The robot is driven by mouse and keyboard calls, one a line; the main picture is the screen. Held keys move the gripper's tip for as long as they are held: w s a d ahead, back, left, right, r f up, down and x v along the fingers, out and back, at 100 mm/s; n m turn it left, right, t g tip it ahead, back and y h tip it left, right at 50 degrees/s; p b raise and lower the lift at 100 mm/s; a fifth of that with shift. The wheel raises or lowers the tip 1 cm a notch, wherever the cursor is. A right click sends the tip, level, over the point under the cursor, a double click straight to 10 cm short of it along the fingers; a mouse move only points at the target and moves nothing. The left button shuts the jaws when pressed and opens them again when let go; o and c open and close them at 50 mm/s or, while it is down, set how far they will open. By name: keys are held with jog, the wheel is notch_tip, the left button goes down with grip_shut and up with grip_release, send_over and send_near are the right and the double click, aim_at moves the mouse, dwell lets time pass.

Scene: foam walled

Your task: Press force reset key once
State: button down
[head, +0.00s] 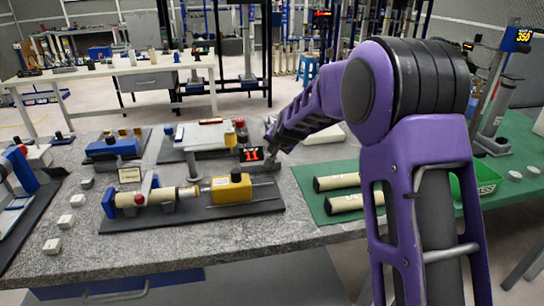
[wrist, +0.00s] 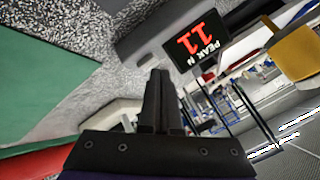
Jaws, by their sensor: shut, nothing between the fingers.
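The force display (head: 251,155) is a small dark box with red digits on the granite bench. In the wrist view the display (wrist: 198,44) reads "PEAK N 11" and stands just beyond and right of the fingertips. My gripper (head: 272,146) reaches down from the right, close to the display's right side. In the wrist view my gripper (wrist: 160,76) has its two dark fingers together with nothing between them. A grey housing (wrist: 168,26) lies just ahead of the fingertips. I cannot make out the reset key, and I cannot tell whether the fingertips touch anything.
A yellow block (head: 232,188) and a cream cylinder rig (head: 160,197) lie on a dark mat left of my gripper. A green mat (head: 318,211) with cream tubes is to the right. Several small white blocks line the left side. The front bench strip is clear.

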jog(key=shift+f, duration=0.5)
dwell(0.6)
jog(key=shift+r+p, duration=0.55)
jog(key=shift+r, duration=0.35)
jog(key=shift+r, duration=0.15)
notch_tip(320, 180, up, 5)
jog(key=p, duration=0.3)
dwell(0.5)
